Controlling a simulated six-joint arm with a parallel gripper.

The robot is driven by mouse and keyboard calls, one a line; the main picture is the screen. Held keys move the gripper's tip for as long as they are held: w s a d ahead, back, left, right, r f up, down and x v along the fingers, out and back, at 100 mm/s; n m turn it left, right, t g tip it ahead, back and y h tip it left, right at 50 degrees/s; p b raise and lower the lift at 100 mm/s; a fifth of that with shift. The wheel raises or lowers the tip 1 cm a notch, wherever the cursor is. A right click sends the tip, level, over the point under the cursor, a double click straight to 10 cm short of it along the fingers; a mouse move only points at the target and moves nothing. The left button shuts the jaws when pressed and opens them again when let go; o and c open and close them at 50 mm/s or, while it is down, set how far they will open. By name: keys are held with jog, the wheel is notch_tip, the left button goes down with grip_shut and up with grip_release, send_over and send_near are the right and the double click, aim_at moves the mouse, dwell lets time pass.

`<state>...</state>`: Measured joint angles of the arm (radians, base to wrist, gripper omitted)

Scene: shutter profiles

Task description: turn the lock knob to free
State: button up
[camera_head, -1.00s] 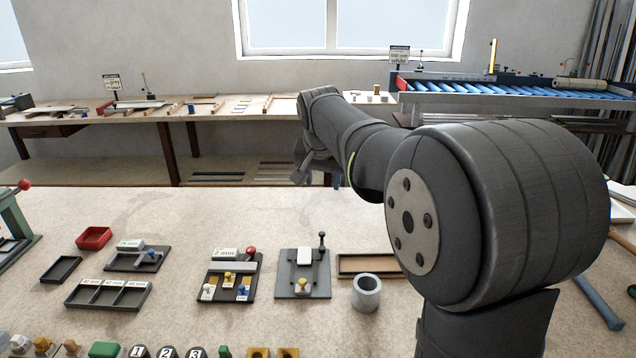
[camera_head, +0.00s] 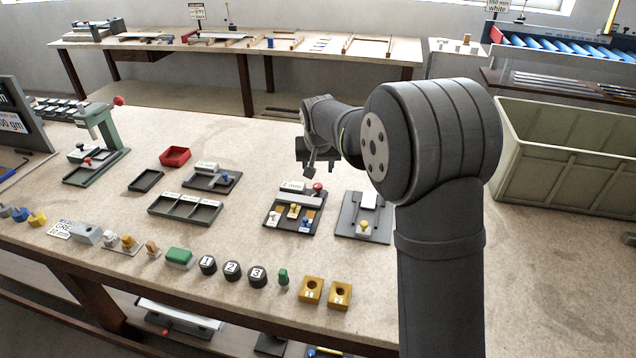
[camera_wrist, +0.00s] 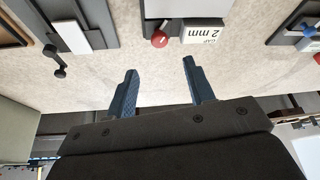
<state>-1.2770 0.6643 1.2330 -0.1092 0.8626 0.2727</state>
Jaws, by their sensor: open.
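My gripper (camera_head: 308,168) hangs open and empty above the bench, behind the 2 mm fixture. In the wrist view its two fingers (camera_wrist: 160,75) are apart over bare bench. The dark 2 mm fixture (camera_head: 270,217) carries a red knob (camera_head: 318,187) at its back right, and yellow, white and blue knobs in front. The red knob (camera_wrist: 159,39) shows just beyond the fingers, untouched. I cannot tell which is the lock knob.
A red tray (camera_head: 175,156), a compartment tray (camera_head: 185,207) and a small dark tray stand to the left. Numbered black pieces and yellow blocks (camera_head: 311,290) line the front edge. A large green-grey crate (camera_head: 560,165) stands right of my arm.

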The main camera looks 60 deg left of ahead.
aim_at(318, 185)
jog(key=x, duration=0.9)
jog(key=shift+f, duration=0.2)
jog(key=shift+c, duration=0.4)
jog(key=c, duration=0.9)
jog(key=shift+w+n+g, duration=0.15)
jog(key=shift+n+g, duration=0.4)
jog(key=shift+n, duration=0.85)
jog(key=shift+w+n+g, duration=0.1)
jog(key=shift+n+g, duration=0.45)
jog(key=shift+n, duration=0.85)
